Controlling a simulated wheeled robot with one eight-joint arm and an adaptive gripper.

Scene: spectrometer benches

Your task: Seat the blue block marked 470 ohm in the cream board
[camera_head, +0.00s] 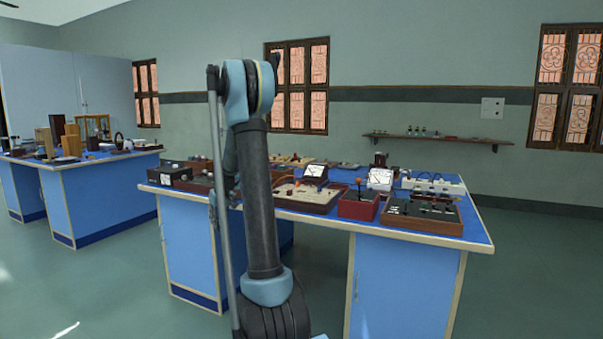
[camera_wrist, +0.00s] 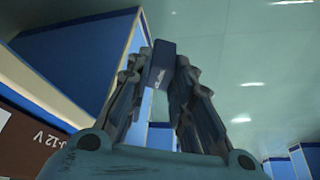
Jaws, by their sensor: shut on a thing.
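My gripper (camera_wrist: 163,74) is shut on a dark blue block (camera_wrist: 162,52) in the wrist view, with the block held between the fingertips. Small pale marks show on the block but are too blurred to read. In the head view my arm hides most of the gripper and I cannot make out the block. A cream board (camera_head: 307,194) in a brown-red wooden tray lies on the blue bench top, just right of my arm. Small parts stand on the board, too small to tell apart.
The blue bench (camera_head: 405,275) has a pale edge, also close by in the wrist view (camera_wrist: 75,55). A red box (camera_head: 358,206), a brown tray (camera_head: 422,214) and white meters (camera_head: 380,178) crowd its right side. A black box (camera_head: 168,175) is at left. Open floor lies in front.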

